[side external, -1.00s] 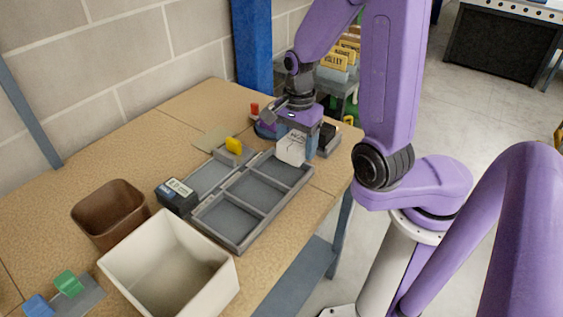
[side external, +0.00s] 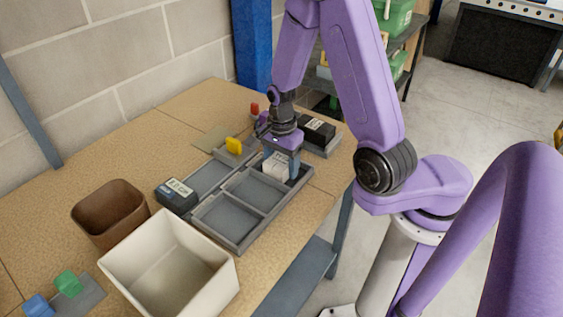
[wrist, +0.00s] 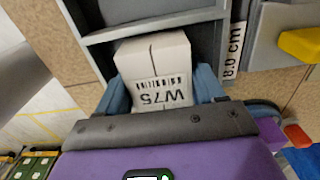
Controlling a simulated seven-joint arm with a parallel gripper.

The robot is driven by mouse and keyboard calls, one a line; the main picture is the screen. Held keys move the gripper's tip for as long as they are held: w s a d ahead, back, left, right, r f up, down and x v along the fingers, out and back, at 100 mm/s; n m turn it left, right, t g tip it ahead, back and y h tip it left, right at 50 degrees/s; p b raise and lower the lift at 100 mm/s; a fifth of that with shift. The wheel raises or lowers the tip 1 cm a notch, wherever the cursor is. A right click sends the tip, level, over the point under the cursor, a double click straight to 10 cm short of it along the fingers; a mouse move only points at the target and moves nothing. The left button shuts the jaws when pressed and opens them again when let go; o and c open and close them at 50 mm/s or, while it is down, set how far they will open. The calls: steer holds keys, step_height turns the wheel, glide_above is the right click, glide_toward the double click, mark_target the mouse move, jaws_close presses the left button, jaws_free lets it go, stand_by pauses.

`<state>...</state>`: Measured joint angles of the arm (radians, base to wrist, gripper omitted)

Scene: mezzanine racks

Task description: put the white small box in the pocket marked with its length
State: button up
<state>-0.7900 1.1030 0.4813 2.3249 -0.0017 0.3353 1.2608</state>
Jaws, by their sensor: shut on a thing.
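The white small box (wrist: 153,62) is between the two blue fingers of my gripper (wrist: 162,90), which is shut on it. In the wrist view its face carries a barcode and "W75", upside down. In the side view the box (side external: 275,167) is low at the far pocket of the grey divided tray (side external: 240,245); I cannot tell whether it touches the floor. A white label reading "8.0 cm" (wrist: 234,50) lies beside this pocket in the wrist view. The middle pocket (side external: 257,187) and near pocket (side external: 228,217) are empty. Their marks are not readable.
A black box with a white label (side external: 176,196) stands left of the tray. Another black box (side external: 317,130) lies beyond my gripper. A yellow piece (side external: 233,145) is beside the tray. A white bin (side external: 135,262) and brown bin (side external: 110,215) stand in front and left.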

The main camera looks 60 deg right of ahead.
mark_target(281, 159)
steer(key=shift+f, duration=0.15)
steer(key=o, duration=1.2)
steer(key=w+a+r+n, duration=0.1)
steer(key=a+r+n, duration=0.1)
steer(key=r+n, duration=0.35)
steer(key=w+a+r+n, duration=0.1)
steer(key=a+r+n, duration=0.1)
steer(key=r, duration=0.6)
steer(key=s+n, duration=0.7)
steer(key=s+r+n, duration=0.1)
steer(key=s+n, duration=0.6)
steer(key=n, duration=0.1)
steer(key=s+n, duration=0.7)
steer(key=n, duration=0.1)
steer(key=shift+a+r, duration=0.1)
steer(key=shift+r, duration=0.25)
